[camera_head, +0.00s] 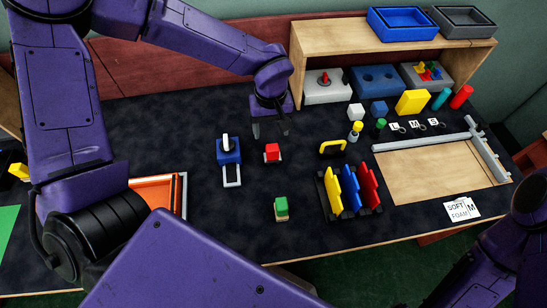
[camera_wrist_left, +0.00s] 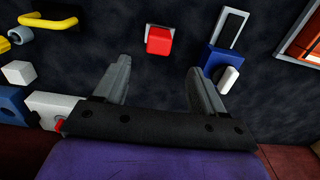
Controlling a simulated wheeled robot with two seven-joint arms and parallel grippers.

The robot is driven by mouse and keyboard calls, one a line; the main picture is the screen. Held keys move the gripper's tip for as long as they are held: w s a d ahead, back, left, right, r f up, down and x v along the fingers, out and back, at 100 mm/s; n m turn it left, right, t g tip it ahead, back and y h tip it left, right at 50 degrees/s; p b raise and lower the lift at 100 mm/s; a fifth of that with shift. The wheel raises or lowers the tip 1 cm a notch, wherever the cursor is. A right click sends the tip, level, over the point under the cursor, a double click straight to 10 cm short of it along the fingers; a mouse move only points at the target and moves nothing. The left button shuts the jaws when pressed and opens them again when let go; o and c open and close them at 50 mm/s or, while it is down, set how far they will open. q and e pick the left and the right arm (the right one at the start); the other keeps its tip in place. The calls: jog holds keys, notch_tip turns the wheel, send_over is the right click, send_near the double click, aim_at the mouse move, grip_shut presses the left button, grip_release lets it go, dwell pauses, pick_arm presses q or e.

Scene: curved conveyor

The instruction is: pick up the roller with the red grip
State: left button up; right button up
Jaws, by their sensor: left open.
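A small red block-shaped grip (camera_head: 272,152) on a pale base stands on the dark table in the head view; this looks like the roller. In the left wrist view the red grip (camera_wrist_left: 159,40) lies beyond and between my fingertips, apart from them. My left gripper (camera_head: 270,132) is open and empty, pointing down above the table just behind the red piece. Its two grey fingers also show in the left wrist view (camera_wrist_left: 160,72). Part of my right arm shows at the lower right of the head view, but its gripper does not.
A blue block with a white lever (camera_head: 228,150) stands close left of the red piece. A green-topped block (camera_head: 281,207) is in front, a yellow handle (camera_head: 332,146) to the right. A rack of coloured plates (camera_head: 350,190) and a wooden shelf (camera_head: 340,50) are further right.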

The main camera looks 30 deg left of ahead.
aim_at(273, 147)
pick_arm(q)
jog(key=f, duration=1)
jog(key=shift+d+f+p, duration=0.25)
jog(key=shift+f+p, duration=0.05)
jog(key=c, duration=1.1)
